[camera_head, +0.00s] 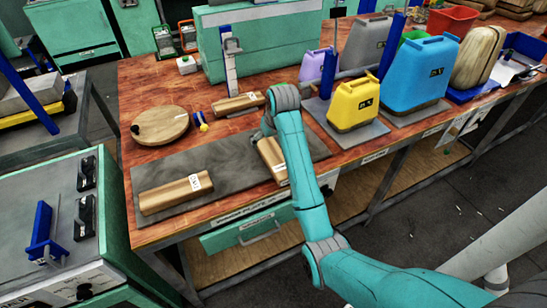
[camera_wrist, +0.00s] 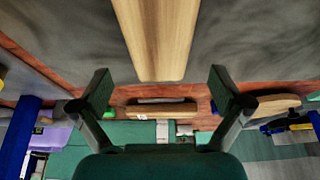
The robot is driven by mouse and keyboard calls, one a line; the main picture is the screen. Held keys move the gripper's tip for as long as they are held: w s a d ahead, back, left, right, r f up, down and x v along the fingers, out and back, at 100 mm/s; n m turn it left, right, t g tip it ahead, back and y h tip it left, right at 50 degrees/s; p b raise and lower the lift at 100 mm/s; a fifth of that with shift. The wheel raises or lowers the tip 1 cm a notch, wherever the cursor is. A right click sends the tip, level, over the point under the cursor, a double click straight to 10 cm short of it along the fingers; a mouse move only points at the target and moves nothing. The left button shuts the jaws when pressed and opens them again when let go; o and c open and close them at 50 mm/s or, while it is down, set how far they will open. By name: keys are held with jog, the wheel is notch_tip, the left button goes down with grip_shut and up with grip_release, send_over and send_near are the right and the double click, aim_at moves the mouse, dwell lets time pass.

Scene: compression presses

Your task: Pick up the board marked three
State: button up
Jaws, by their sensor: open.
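Three wooden boards show in the head view. One board (camera_head: 170,196) lies on the left of the dark grey mat (camera_head: 225,160), with a white tag at its right end that is too small to read surely. A second board (camera_head: 272,160) lies on the right of the mat, partly hidden by my arm. A third board (camera_head: 236,105) with a white tag lies behind the mat, near a press. My gripper (camera_head: 268,130) is over the second board. In the wrist view my gripper (camera_wrist: 160,74) is open and empty, its fingers apart on either side of a plain board's end (camera_wrist: 158,40).
A round wooden disc (camera_head: 160,127) lies on the bench (camera_head: 136,85) at left. A yellow canister (camera_head: 354,103) and a blue canister (camera_head: 419,75) stand right of my arm. An upright metal press post (camera_head: 230,70) stands behind the third board.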

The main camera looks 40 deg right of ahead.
aim_at(268, 145)
jog(key=shift+x, duration=2.35)
jog(key=shift+s, duration=0.15)
jog(key=c, duration=1.5)
notch_tip(268, 145, up, 10)
jog(key=shift+f, duration=0.2)
jog(key=shift+c, duration=0.2)
jog(key=shift+r, duration=0.25)
